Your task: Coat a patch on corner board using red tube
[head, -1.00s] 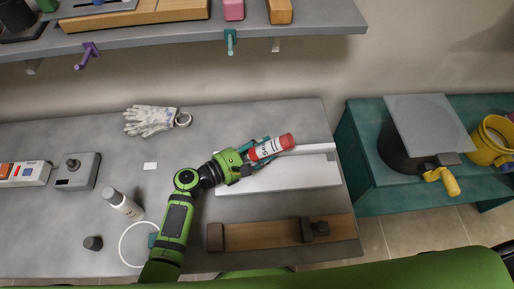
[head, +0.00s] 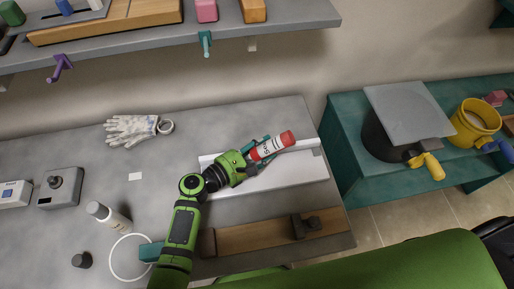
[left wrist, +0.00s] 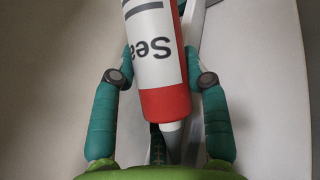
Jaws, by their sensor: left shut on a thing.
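The red and white tube (head: 272,146) with lettering on its label is in my left gripper (head: 257,152), shut around it. The tube is tilted, its red end up to the right, above the upper edge of the white corner board (head: 285,177). Contact between tube and board cannot be told. In the left wrist view the tube (left wrist: 158,60) lies between the two teal fingers (left wrist: 160,80), with a pale tip below its red band. No coating shows on the visible part of the board. My right gripper is not in view.
A wooden bar with dark blocks (head: 255,238) lies in front of the board. A shelf (head: 230,30) overhangs the back. A teal bench (head: 350,152) stands right.

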